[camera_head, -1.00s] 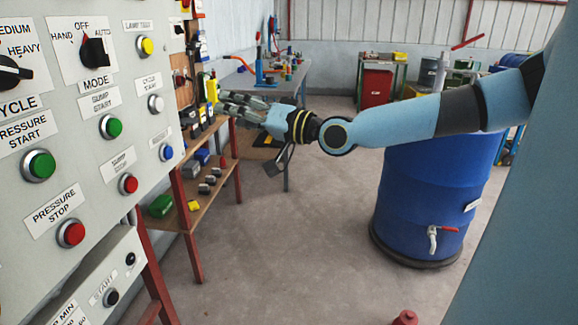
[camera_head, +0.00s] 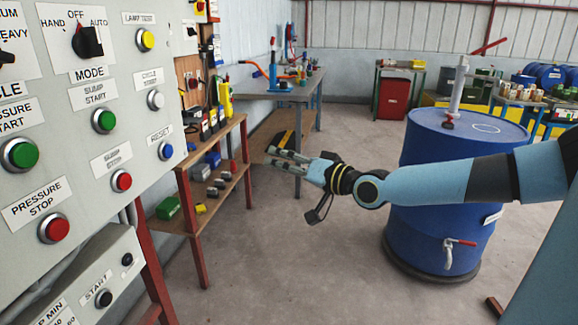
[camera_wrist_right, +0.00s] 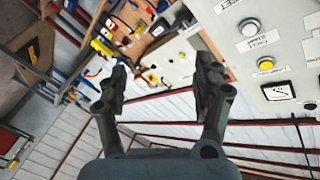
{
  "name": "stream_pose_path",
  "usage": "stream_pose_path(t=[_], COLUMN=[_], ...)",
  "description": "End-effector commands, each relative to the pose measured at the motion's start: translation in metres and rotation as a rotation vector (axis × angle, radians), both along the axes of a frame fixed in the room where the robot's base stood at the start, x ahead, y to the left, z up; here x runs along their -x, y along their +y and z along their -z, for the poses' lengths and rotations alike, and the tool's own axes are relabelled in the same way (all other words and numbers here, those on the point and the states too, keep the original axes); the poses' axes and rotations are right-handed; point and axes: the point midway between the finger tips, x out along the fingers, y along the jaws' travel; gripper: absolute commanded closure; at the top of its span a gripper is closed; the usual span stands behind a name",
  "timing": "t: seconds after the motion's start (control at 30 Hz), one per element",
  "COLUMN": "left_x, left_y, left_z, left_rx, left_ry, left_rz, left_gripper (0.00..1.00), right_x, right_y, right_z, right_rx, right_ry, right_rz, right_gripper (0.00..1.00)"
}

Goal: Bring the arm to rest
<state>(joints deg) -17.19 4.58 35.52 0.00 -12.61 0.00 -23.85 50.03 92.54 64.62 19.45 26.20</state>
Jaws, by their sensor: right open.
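My right gripper (camera_head: 286,162) is on the end of the blue arm that comes in from the right in the head view. It hangs in free air, to the right of the control panel (camera_head: 82,152) and in front of the wooden shelf. In the wrist view my right gripper (camera_wrist_right: 160,90) has its two fingers wide apart with nothing between them. Part of the control panel also shows at the upper right of the wrist view (camera_wrist_right: 291,40). My left gripper is not in view.
A blue drum (camera_head: 443,215) with a tap stands under and behind my right forearm. A red-legged shelf (camera_head: 243,158) with tools and small parts is beside the panel. A workbench (camera_head: 297,92) stands behind. The floor between shelf and drum is clear.

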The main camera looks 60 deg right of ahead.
Motion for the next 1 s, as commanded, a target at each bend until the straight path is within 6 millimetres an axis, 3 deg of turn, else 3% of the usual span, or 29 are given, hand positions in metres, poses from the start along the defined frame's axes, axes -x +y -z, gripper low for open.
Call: stream_pose_path(t=[0.67, 0.77, 0.87, 1.0], left_x=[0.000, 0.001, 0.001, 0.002], left_y=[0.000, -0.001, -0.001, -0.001], left_z=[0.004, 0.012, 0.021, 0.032], left_rx=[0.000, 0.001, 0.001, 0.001], left_ry=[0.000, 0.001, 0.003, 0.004], left_rz=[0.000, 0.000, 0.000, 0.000], left_gripper=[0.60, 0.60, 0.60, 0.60], right_x=[0.000, 0.007, 0.026, 0.067], right_y=[0.002, 0.005, 0.003, 0.016], right_z=[0.006, 0.039, 0.101, 0.210], right_rx=[-0.013, -0.069, -0.074, -0.007], right_ry=[-0.005, 0.004, 0.071, 0.257], right_rz=[0.007, 0.055, 0.117, 0.162], right_gripper=[0.33, 0.33, 0.33, 0.33])
